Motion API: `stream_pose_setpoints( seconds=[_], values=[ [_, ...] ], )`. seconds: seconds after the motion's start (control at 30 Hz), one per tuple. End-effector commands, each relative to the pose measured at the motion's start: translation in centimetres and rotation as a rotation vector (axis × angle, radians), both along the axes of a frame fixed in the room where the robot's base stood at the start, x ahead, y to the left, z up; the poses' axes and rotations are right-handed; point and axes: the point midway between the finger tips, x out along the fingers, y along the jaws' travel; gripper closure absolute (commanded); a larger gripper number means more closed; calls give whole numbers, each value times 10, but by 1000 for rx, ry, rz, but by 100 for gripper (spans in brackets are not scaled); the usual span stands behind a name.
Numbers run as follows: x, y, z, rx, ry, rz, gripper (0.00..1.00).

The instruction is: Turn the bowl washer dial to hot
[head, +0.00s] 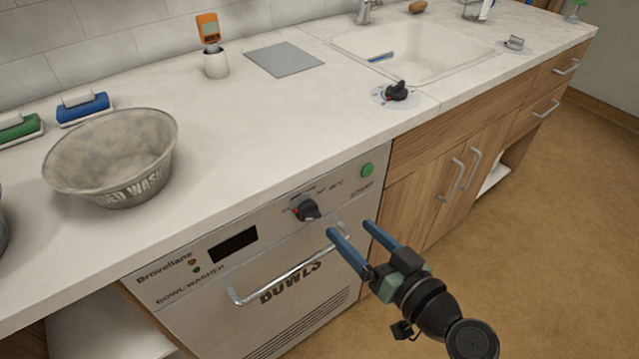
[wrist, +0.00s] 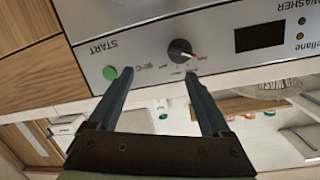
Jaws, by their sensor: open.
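The bowl washer (head: 215,285) is a white front panel under the counter with a long bar handle. Its dial (head: 306,209) is a dark round knob with a red mark on the left side in the head view. In the wrist view the dial (wrist: 180,50) shows a red and white pointer toward the right, with small print around it that I cannot read fully. A "°C" label lies between dial and start button. My gripper (head: 350,229) is open and empty, in front of the panel. In the wrist view my gripper (wrist: 158,74) has its fingertips short of the dial, which lies nearer the right finger.
A green start button (head: 367,170) and a dark display (head: 233,244) flank the dial. The door handle (head: 290,270) sticks out below. A bowl (head: 112,158) stands on the counter, and another black knob (head: 397,91) sits near the sink.

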Motion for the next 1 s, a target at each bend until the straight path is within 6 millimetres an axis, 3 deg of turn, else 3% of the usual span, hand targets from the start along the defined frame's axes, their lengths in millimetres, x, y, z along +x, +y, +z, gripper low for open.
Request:
stream_pose_setpoints(
  seconds=[0.1, 0.2, 0.37, 0.57, 1.0],
  values=[
    [-34, -6, -9, 137, 11, 43, 18],
    [-53, -9, -15, 207, -11, 56, 18],
    [-62, -9, -18, 252, -36, 60, 18],
    [-41, 7, -18, 252, -37, 64, 18],
    [28, 56, -18, 250, -37, 62, 18]
  ],
)
